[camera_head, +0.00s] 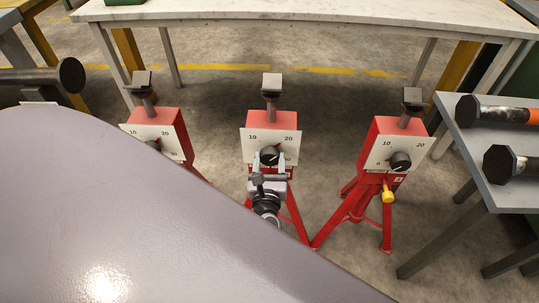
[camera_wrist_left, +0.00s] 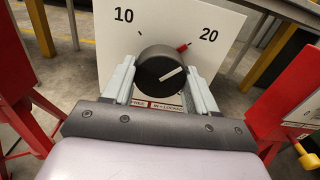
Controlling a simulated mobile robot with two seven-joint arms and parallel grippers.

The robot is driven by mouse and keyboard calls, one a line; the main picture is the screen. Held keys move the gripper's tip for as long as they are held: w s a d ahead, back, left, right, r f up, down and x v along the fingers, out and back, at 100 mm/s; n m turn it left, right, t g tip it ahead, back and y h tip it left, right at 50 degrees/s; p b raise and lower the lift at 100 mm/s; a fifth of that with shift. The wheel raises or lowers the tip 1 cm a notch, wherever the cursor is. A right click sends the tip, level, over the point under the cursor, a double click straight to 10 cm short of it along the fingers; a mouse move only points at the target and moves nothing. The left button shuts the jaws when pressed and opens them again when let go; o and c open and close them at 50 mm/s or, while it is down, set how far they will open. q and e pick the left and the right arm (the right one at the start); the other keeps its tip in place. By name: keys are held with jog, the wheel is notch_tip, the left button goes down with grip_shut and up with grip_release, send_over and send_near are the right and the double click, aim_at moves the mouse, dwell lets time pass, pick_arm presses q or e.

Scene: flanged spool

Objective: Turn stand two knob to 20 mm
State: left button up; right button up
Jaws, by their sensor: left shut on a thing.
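Three red stands show in the head view. The middle stand (camera_head: 257,116) has a white dial plate marked 10 and 20 and a round black knob (camera_head: 269,156) low on it. My left gripper (camera_head: 270,160) comes from below and is shut on this knob, one finger on each side. In the left wrist view the knob (camera_wrist_left: 160,73) sits between the grey fingers. Its white line points right and slightly up. A red mark (camera_wrist_left: 183,47) shows at its upper right edge, close to the 20 tick. Part of the plate's lower lettering is hidden. My right gripper is out of view.
The left stand (camera_head: 167,122) is partly hidden. The right stand (camera_head: 383,130) has its own black knob and a yellow handle (camera_head: 387,195). A grey table (camera_head: 500,190) at right holds dark flanged bars (camera_head: 490,110). A white-topped table (camera_head: 300,12) stands behind.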

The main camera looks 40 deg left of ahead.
pick_arm(q)
jog(key=shift+w+r, duration=0.1)
dwell(0.4)
jog(key=o, duration=1.1)
jog(key=shift+c, duration=0.2)
jog(key=v, duration=0.7)
jog(key=shift+p, duration=0.35)
